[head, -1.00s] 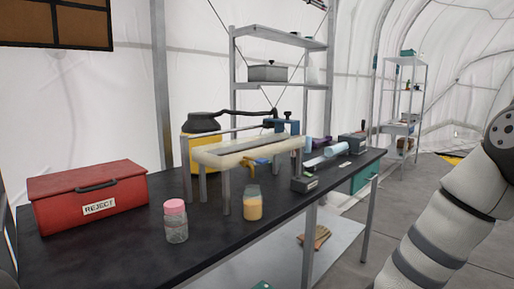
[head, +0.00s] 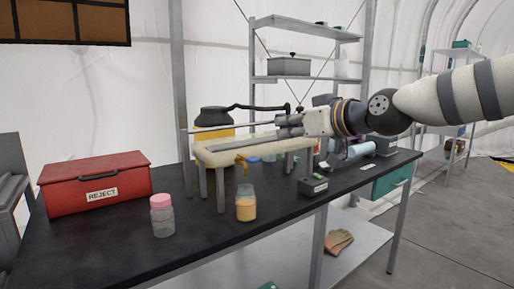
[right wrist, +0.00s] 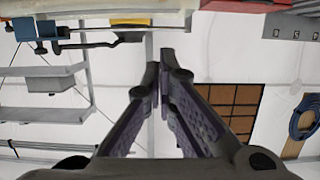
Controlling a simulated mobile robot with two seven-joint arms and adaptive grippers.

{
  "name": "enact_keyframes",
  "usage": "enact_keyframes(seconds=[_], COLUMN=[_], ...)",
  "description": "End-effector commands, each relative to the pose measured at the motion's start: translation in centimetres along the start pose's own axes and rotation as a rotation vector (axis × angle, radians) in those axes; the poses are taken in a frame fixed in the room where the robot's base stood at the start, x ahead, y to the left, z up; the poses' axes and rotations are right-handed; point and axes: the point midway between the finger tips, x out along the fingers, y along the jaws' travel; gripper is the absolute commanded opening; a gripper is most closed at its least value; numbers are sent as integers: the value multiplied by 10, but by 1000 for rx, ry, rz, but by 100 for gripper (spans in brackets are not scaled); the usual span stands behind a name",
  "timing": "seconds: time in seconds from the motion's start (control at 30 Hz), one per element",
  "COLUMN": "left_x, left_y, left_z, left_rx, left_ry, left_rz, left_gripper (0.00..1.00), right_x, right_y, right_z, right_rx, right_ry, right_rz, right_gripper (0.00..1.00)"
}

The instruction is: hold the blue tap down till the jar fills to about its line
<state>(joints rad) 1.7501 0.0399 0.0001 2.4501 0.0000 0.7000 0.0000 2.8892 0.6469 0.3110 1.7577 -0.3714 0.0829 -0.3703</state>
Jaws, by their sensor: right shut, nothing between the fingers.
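A glass jar (head: 246,206) stands upright on the black bench, its lower part filled with yellow-orange stuff. A yellow tap (head: 242,161) hangs from the cream trough's front edge just above it. A small blue piece (head: 283,157) under the trough, further right, may be the blue tap; it is too small to be sure. The jar's line cannot be made out. My right gripper (head: 279,121) is shut and empty above the back of the trough, pointing left. In the right wrist view its fingers (right wrist: 162,75) meet at the tips. My left gripper is not in view.
The cream trough (head: 230,155) stands on legs on the bench (head: 110,238). A red REJECT box (head: 95,180) and a pink-lidded jar (head: 162,215) stand at left. A small dark box (head: 313,188) is at right. The front of the bench is clear.

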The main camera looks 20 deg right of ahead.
Motion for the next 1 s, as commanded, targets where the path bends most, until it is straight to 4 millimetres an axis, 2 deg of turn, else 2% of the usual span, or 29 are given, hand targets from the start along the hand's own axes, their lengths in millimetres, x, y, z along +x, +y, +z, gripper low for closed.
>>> enact_keyframes(seconds=[0.3, 0.43, 0.6, 0.77, 1.0], left_x=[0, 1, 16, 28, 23], left_y=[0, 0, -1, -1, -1], left_z=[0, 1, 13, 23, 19], left_rx=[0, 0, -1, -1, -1], left_ry=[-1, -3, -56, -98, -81], left_rz=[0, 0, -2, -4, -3], left_gripper=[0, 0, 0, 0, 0], right_x=[7, 29, 72, 106, 109], right_y=[0, 0, 1, 1, 0], right_z=[2, 3, 11, 12, 34], right_rx=[1, 2, 5, 5, 3], right_ry=[-4, -5, -15, -15, -2], right_rz=[0, 0, -1, -1, 0], right_gripper=[0, 0, 0, 0, 0])
